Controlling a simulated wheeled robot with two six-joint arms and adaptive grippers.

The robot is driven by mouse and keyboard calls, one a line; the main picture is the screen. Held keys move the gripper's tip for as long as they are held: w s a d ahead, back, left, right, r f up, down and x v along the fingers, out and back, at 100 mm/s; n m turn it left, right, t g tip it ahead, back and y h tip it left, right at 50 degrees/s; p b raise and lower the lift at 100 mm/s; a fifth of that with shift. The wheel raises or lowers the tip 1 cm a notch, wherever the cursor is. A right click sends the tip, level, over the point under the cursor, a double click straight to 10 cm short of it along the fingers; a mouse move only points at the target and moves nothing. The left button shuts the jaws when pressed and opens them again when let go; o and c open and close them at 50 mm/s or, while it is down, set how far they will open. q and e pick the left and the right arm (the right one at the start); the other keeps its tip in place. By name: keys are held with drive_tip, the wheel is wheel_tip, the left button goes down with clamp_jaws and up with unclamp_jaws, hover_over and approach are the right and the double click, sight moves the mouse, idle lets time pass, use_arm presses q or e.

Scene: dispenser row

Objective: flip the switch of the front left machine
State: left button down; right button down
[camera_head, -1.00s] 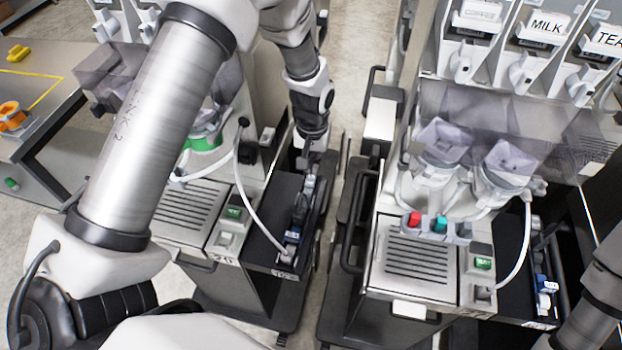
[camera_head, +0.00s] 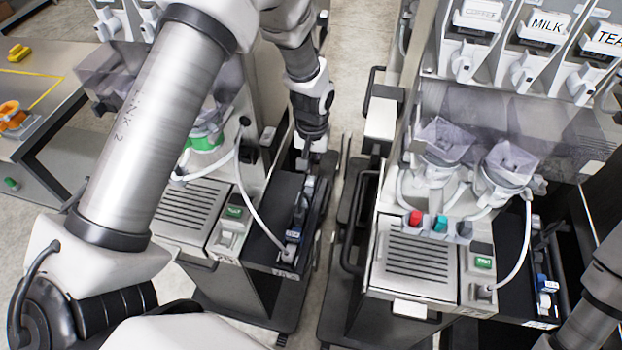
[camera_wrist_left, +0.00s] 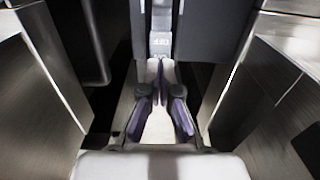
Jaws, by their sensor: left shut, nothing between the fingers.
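The front left machine (camera_head: 190,205) stands left of the middle in the head view, with a black side panel on its right. My left gripper (camera_head: 299,208) reaches down over the panel from above, just behind the switch block. Its fingers are shut and empty. My right gripper is out of view.
A second machine (camera_head: 415,260) with a black handle (camera_head: 355,225) stands to the right, across a narrow floor gap. A white hose (camera_head: 258,215) curves beside my left gripper. In the left wrist view metal walls (camera_wrist_left: 45,85) flank the gripper closely.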

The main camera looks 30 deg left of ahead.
use_arm(q)
drive_tip(key=shift+f+b, duration=0.55)
drive_tip(key=shift+f, duration=0.5)
idle(0.4)
wheel_tip(320, 180, up, 7)
drive_tip(key=p, duration=0.6)
drive_tip(key=shift+r, duration=0.1)
idle(0.4)
